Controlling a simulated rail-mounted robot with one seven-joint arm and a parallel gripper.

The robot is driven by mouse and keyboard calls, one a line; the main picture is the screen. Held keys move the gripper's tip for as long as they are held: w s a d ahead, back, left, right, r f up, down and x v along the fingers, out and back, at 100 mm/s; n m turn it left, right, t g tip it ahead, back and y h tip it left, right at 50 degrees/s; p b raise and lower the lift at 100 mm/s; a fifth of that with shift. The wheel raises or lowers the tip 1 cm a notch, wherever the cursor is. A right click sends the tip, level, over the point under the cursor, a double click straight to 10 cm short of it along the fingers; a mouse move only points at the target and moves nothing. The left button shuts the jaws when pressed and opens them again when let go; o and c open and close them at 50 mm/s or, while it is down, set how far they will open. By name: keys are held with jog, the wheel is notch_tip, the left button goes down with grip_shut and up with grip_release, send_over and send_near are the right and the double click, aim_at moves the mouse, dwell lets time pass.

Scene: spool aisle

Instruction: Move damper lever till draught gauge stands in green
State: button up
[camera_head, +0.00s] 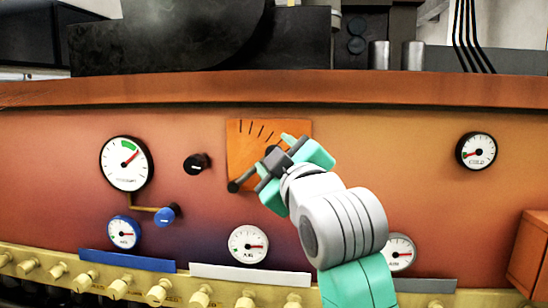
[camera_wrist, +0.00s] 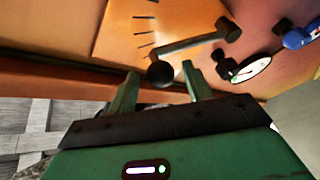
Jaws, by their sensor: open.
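The damper lever (camera_wrist: 196,42) is a dark rod on an orange plate (camera_head: 240,138) with black tick marks. Its pivot (camera_head: 233,187) is at the plate's lower left, and the rod points up and right. Its ball knob (camera_wrist: 161,74) is mostly hidden behind my gripper in the head view. My gripper (camera_wrist: 160,82) is open, its green fingertips on either side of the ball; contact cannot be told. The large draught gauge (camera_head: 126,163) is white with a green sector at the top. Its red needle points up and right, near the sector's right end.
A dark knob (camera_head: 197,164) and a blue knob (camera_head: 167,215) stick out left of the plate. Smaller gauges (camera_head: 249,244) surround it. A ledge (camera_head: 300,92) runs above, and a brass rail of valves (camera_head: 160,290) runs below.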

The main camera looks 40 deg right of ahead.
jog(key=b+v, duration=0.1)
jog(key=v, duration=0.5)
jog(key=shift+b, duration=0.35)
jog(key=shift+f, duration=0.1)
jog(key=a+f+m+t+y+p, duration=0.1)
jog(key=a+f+t+y, duration=0.15)
jog(key=a, duration=1.25)
jog(key=s+a+f+m+t+y+p, duration=0.1)
jog(key=s+a+m+t+y, duration=0.3)
jog(key=s+a, duration=0.8)
jog(key=a, duration=0.4)
jog(key=shift+s+a+m+y, duration=0.35)
jog(key=shift+a+m, duration=0.05)
jog(key=shift+o, duration=0.2)
jog(key=shift+w+f, duration=0.1)
